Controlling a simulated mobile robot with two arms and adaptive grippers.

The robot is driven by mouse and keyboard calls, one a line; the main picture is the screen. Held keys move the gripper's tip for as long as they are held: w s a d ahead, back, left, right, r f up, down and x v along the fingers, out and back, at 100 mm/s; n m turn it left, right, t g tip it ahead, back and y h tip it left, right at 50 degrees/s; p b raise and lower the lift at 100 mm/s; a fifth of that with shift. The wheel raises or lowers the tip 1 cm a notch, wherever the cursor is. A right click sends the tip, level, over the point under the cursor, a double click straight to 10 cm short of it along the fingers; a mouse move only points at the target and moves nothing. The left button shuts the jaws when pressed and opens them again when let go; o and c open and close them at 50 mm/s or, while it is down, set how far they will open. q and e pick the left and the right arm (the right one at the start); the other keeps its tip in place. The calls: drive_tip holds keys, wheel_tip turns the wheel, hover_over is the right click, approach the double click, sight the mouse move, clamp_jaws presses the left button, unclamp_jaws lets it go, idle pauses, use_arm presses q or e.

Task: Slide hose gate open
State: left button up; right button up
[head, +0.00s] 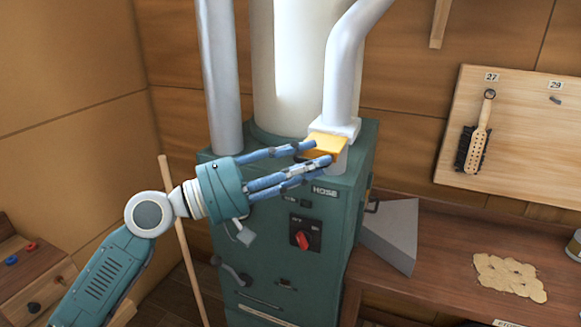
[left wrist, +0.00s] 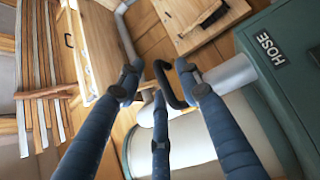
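The hose gate is a yellow plate (head: 328,146) under the white collar of the hose pipe, on top of the teal machine marked HOSE. My left gripper (head: 320,153) reaches in from the left, with its blue fingertips at the yellow plate and partly in front of it. In the left wrist view, the fingers of my left gripper (left wrist: 158,80) are spread apart. A black bent handle (left wrist: 168,88) shows between and beyond the fingertips; I cannot tell whether they touch it. How far the gate is slid is hidden. My right gripper is out of view.
The teal machine (head: 290,270) carries a red switch (head: 303,240) below the gate. A wooden bench (head: 450,235) with a tan clumped piece (head: 508,273) stands on the right. A pegboard (head: 525,130) with a brush hangs above it. A wooden pole (head: 183,240) stands near my left arm.

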use_arm(q)
drive_tip(key=v, duration=1.1)
drive_tip(key=shift+s+a, duration=0.25)
drive_tip(key=shift+a, duration=0.05)
